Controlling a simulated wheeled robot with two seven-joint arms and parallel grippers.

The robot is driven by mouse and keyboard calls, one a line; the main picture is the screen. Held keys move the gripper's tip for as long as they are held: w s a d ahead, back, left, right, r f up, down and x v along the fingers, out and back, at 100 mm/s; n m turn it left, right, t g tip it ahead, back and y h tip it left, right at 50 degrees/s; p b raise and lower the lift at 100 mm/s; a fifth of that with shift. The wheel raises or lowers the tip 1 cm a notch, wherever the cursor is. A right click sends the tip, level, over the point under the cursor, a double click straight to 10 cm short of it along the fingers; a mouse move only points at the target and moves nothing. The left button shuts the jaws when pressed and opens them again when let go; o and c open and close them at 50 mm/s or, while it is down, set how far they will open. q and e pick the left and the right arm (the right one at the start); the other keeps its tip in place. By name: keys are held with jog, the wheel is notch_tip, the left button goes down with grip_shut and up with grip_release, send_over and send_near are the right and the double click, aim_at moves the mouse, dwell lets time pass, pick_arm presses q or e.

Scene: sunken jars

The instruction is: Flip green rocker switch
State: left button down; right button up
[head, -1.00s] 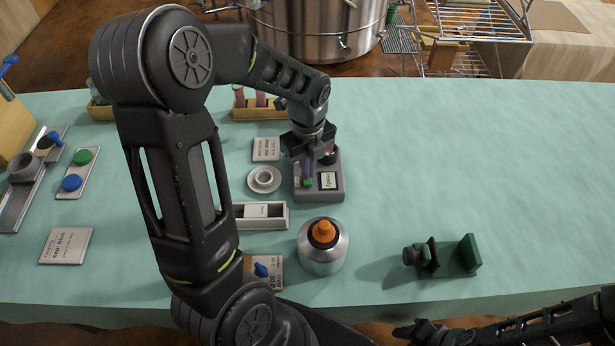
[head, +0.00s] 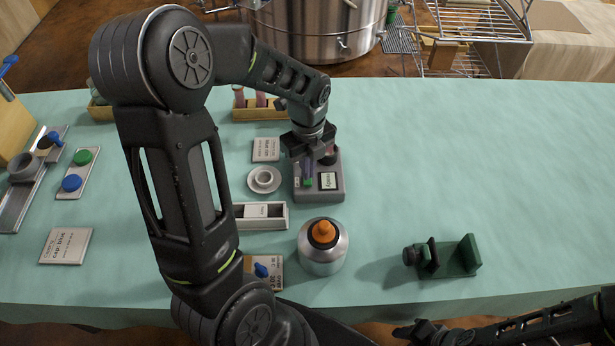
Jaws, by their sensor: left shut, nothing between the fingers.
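A grey device box (head: 335,194) stands on the table near the middle. It has a small white labelled panel (head: 328,180), and a small green part (head: 308,183) shows on its left side below a purple piece (head: 308,170). I cannot tell clearly whether the green part is the rocker switch. My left gripper (head: 309,158) is over the back of the box, pointing down, shut and empty; it hides part of the box top. I cannot tell if it touches. My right gripper (head: 425,330) is low at the front edge, far from the box; its fingers are unclear.
A silver bottle with an orange tip (head: 323,250) stands in front of the box. A white ring-shaped dish (head: 264,180) and a tray (head: 262,216) are to its left. A dark green stand (head: 455,257) is front right. The table (head: 480,150) is clear at right.

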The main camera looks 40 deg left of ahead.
pick_arm(q)
jog(key=shift+f+b, duration=0.9)
jog(key=shift+f, duration=0.35)
dwell(0.9)
jog(key=shift+r, duration=0.1)
jog(key=shift+r+p, duration=2.85)
jog(key=shift+r, duration=0.6)
